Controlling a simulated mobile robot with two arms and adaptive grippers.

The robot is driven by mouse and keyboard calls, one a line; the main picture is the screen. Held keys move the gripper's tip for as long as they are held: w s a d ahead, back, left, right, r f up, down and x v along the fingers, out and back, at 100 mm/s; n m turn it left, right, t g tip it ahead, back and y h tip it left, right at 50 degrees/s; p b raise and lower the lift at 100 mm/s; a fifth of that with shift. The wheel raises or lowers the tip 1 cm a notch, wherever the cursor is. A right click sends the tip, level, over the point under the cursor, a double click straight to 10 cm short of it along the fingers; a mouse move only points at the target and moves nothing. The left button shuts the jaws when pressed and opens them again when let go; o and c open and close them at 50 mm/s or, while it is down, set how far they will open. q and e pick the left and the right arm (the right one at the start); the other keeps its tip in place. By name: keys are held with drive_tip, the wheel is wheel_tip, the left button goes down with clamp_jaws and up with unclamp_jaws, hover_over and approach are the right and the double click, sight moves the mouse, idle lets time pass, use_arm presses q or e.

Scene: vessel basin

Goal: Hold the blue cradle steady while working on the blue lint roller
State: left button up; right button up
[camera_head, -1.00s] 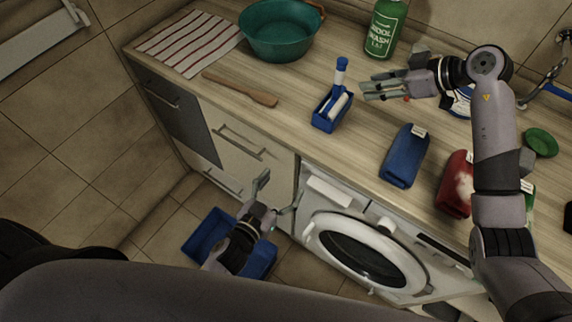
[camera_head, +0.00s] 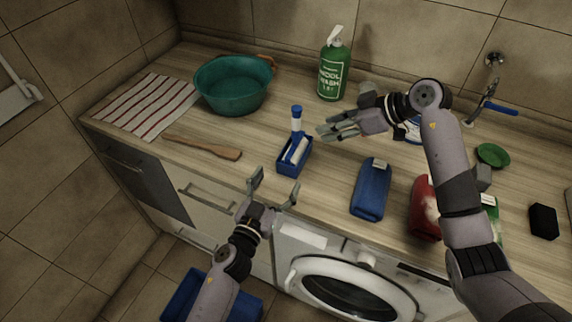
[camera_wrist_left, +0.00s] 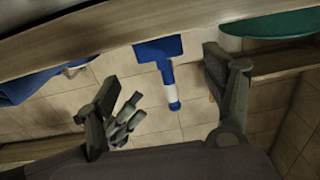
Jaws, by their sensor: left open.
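The blue cradle (camera_head: 293,164) stands on the wooden counter near its front edge. The lint roller (camera_head: 297,124) sits in it, its blue and white handle sticking up and its white roll inside the cradle. My left gripper (camera_head: 274,185) is open and empty at the counter's front edge, in front of and below the cradle, apart from it. In the left wrist view the cradle (camera_wrist_left: 158,48) and the roller handle (camera_wrist_left: 172,95) show between the spread fingers (camera_wrist_left: 165,85). My right gripper (camera_head: 325,132) is just right of the roller, fingers spread, holding nothing visible.
A wooden spatula (camera_head: 205,147), striped cloth (camera_head: 150,104) and teal basin (camera_head: 232,88) are to the left. A green bottle (camera_head: 333,70) stands behind. A blue pouch (camera_head: 371,190) and red pouch (camera_head: 424,208) lie to the right. A washing machine (camera_head: 300,262) is below the counter.

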sight(286, 166)
use_arm(q)
drive_tip(key=x, duration=0.6)
drive_tip(key=shift+w+d, duration=0.15)
drive_tip(key=shift+w, duration=0.15)
drive_tip(key=shift+c, duration=0.4)
